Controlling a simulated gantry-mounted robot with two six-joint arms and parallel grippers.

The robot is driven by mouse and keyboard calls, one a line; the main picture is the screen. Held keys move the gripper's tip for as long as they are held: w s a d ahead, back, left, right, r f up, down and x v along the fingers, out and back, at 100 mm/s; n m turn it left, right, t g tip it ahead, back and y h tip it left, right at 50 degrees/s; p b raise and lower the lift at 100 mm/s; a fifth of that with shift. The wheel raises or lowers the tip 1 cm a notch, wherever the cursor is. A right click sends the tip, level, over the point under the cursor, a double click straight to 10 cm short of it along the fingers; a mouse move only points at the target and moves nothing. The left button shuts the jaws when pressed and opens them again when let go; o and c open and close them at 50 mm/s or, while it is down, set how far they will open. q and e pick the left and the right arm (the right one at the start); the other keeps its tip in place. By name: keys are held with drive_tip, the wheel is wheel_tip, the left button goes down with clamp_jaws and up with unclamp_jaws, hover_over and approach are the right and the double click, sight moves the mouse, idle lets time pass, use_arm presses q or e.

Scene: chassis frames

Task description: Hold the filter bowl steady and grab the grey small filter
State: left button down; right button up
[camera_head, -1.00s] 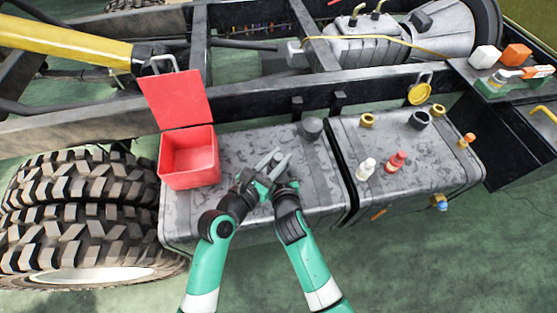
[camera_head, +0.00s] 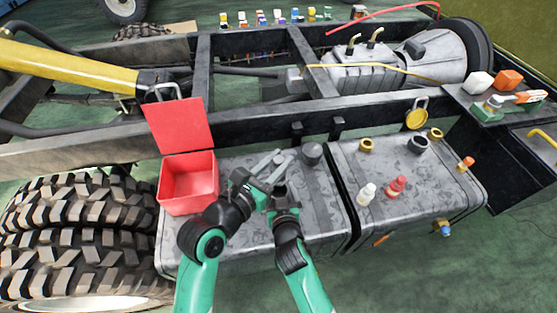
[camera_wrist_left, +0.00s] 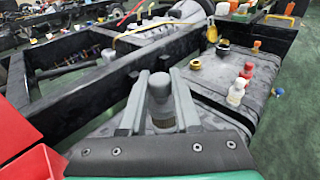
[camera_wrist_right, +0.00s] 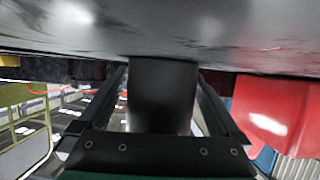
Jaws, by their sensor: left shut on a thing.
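In the head view my left gripper (camera_head: 274,163) reaches in above the left grey tank. In the left wrist view it is shut on a grey cylinder (camera_wrist_left: 160,98) that looks like the grey small filter, with a brownish lower end. My right gripper (camera_head: 280,186) is close below and beside the left one, partly hidden by it. In the right wrist view its fingers stand on both sides of a dark cylinder (camera_wrist_right: 160,97), perhaps the filter bowl. I cannot tell whether they press on it.
An open red box (camera_head: 188,187) stands left of my grippers. A frame beam (camera_head: 250,134) runs behind.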

drive_tip(key=v, duration=1.2)
drive_tip(key=shift+s+a, duration=0.1)
